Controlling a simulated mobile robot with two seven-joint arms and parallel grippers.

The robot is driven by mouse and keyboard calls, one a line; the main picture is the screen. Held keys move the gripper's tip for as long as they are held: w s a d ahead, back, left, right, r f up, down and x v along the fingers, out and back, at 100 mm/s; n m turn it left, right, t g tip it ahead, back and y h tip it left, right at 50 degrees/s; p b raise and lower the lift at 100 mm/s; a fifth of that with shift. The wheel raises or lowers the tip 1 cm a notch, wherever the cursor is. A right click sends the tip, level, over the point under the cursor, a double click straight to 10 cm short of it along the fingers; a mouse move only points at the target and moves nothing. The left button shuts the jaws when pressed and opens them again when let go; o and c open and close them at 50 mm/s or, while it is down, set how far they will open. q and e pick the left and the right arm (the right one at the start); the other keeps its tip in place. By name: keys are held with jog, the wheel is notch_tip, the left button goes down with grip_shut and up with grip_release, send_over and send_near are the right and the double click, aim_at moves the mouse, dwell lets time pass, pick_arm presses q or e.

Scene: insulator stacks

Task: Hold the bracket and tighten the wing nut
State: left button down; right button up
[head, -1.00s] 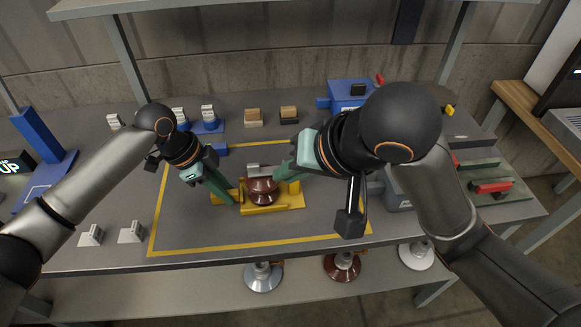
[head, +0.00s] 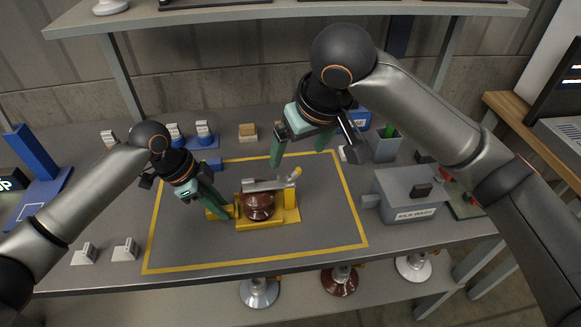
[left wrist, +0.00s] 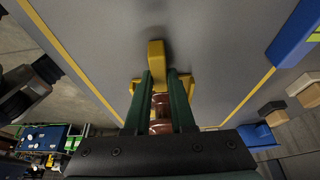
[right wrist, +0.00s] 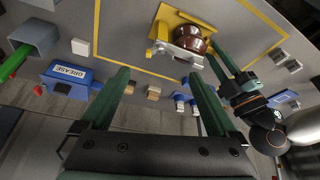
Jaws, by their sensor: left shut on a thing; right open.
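A yellow bracket (head: 288,213) stands on the table inside a yellow outline and holds a brown insulator (head: 257,206). A grey metal bar (head: 268,185) crosses above the insulator. A small yellow piece, apparently the wing nut (head: 296,172), sits at the bar's right end. My left gripper (head: 224,212) is shut on the bracket's left end; the left wrist view shows its yellow tab (left wrist: 156,55) at the fingertips. My right gripper (head: 299,157) is open and empty, raised behind the bracket, apart from it. In the right wrist view the bracket (right wrist: 166,22) lies beyond its fingers.
A grey box labelled KILN WASH (head: 410,198) stands right of the outline. A grey cup (head: 384,148) and a blue GREASE box (right wrist: 68,82) stand at the back right. Small tan blocks (head: 248,131) and white-and-blue pieces line the back. The outlined area around the bracket is mostly clear.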

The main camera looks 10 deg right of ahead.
aim_at(289, 172)
pick_arm(q)
jog(key=shift+s, duration=0.1)
pick_arm(e)
jog(key=x, duration=0.8)
jog(key=shift+f, duration=0.2)
jog(key=c, duration=1.4)
jog(key=m+h, duration=0.1)
jog(key=m, duration=0.2)
jog(key=shift+m, duration=0.4)
jog(key=o, duration=1.4)
jog(key=shift+a, duration=0.1)
